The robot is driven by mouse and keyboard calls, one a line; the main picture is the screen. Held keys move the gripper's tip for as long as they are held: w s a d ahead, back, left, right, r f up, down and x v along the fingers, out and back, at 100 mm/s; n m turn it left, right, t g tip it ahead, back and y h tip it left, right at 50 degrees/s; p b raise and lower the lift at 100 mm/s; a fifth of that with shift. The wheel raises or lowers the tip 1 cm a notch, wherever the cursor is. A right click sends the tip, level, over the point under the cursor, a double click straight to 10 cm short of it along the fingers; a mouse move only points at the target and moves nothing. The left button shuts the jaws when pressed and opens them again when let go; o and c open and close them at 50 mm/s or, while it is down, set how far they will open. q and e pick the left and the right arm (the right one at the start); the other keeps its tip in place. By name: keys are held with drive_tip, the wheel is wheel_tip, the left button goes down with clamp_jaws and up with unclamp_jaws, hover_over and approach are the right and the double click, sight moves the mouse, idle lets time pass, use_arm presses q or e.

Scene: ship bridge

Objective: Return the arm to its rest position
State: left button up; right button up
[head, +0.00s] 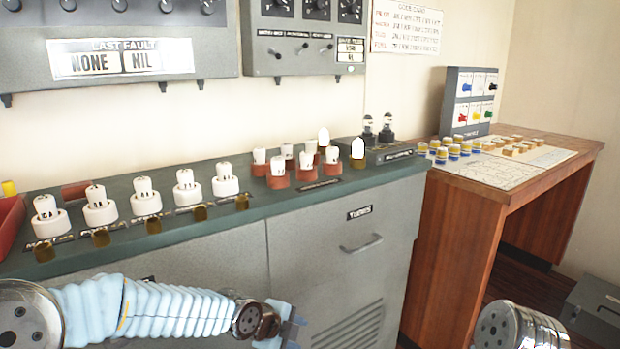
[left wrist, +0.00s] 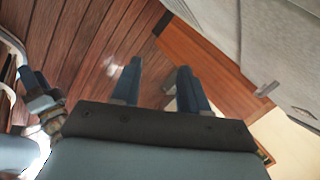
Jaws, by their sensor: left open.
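My left arm enters the head view at lower left, with its light blue sleeve stretched across the front of the grey cabinet (head: 330,240). My left gripper (head: 292,328) is low in front of the cabinet doors, below the counter top, partly cut off by the lower edge. In the left wrist view its two dark blue fingers (left wrist: 158,84) stand apart with nothing between them, over the wooden floor. Part of my right arm shows at the lower right of the head view. A blue-tipped part at the left of the left wrist view looks like my right gripper (left wrist: 38,95); its jaws are unclear.
The green counter top (head: 110,222) holds several white labelled pieces and red-based pieces. A wooden desk (head: 460,240) with small jars and a switch panel (head: 468,100) stands at right. A grey box (head: 597,310) is on the floor. The cabinet has a protruding handle (head: 362,245).

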use_arm(q)
drive_tip(key=s+a+f+n+g, duration=0.2)
drive_tip(key=s+f+n, duration=0.4)
drive_tip(key=f, duration=0.4)
drive_tip(key=s+a+f+n+g, duration=0.1)
drive_tip(key=s+a+f+n, duration=0.1)
drive_tip(key=s+f+n, duration=0.55)
drive_tip(key=s+a+f+n+g+y, duration=0.1)
drive_tip(key=s+a+f+n+g, duration=0.1)
drive_tip(key=s+f+n, duration=0.8)
wheel_tip(320, 180, down, 3)
drive_tip(key=shift+s+a+r+n, duration=0.2)
drive_tip(key=shift+a+n, duration=0.35)
drive_tip(key=shift+a, duration=0.1)
